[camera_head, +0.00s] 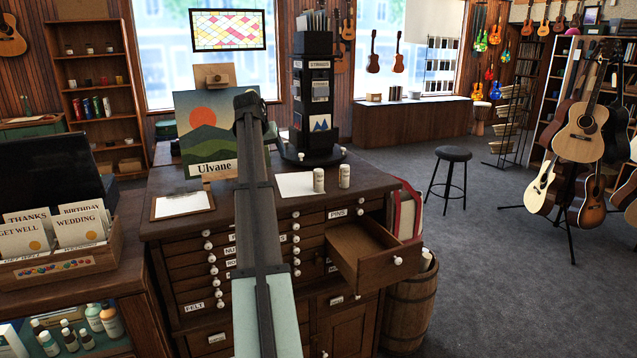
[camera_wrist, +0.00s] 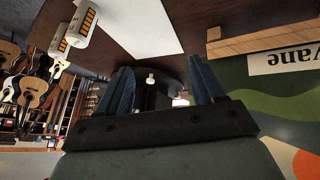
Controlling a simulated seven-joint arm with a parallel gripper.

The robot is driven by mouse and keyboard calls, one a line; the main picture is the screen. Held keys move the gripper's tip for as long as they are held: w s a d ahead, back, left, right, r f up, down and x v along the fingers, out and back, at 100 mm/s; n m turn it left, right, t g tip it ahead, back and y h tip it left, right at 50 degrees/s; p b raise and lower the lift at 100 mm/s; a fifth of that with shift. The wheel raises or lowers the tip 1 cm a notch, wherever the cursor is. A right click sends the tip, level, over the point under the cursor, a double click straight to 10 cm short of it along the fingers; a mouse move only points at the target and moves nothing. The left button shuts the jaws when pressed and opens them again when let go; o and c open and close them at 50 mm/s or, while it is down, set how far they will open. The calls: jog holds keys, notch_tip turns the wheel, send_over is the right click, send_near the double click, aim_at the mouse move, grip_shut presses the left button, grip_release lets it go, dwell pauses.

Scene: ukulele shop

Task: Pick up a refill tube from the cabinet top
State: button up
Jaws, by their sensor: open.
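Two small white refill tubes stand upright on the dark wooden cabinet top (camera_head: 375,186), a left one (camera_head: 319,180) and a right one (camera_head: 344,176), close together near the right front edge. In the wrist view both tubes, with orange-and-dark labels, show at the upper left: one at the top (camera_wrist: 82,20) and one below it (camera_wrist: 60,42). My gripper (camera_wrist: 162,85) has its two blue fingers spread and nothing between them. In the head view my arm reaches over the cabinet, left of the tubes; its fingers cannot be made out there.
A tall dark rotating rack (camera_head: 314,95) stands behind the tubes. White paper (camera_head: 295,185) lies left of them. A clipboard (camera_head: 183,203) and a landscape painting (camera_head: 215,125) are further left. An open drawer (camera_head: 372,248) juts out below the tubes, above a barrel (camera_head: 408,310).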

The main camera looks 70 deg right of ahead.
aim_at(319, 179)
jog(key=s+d+r+m+y, duration=0.1)
jog(key=s+d+m, duration=0.1)
jog(key=s, duration=0.5)
jog(key=s+d+r+m+y, duration=0.1)
jog(key=s+d+m, duration=0.15)
jog(key=s, duration=0.35)
jog(key=x, duration=0.5)
jog(key=a+x, duration=0.1)
jog(key=x, duration=0.2)
jog(key=shift+s+d+f, duration=0.15)
jog(key=shift+s+f, duration=0.2)
jog(key=shift+f, duration=0.15)
jog(key=shift+a+x, duration=0.2)
jog(key=shift+x, duration=2.35)
jog(key=shift+f, duration=0.1)
jog(key=c, duration=1.1)
jog(key=shift+o, duration=0.2)
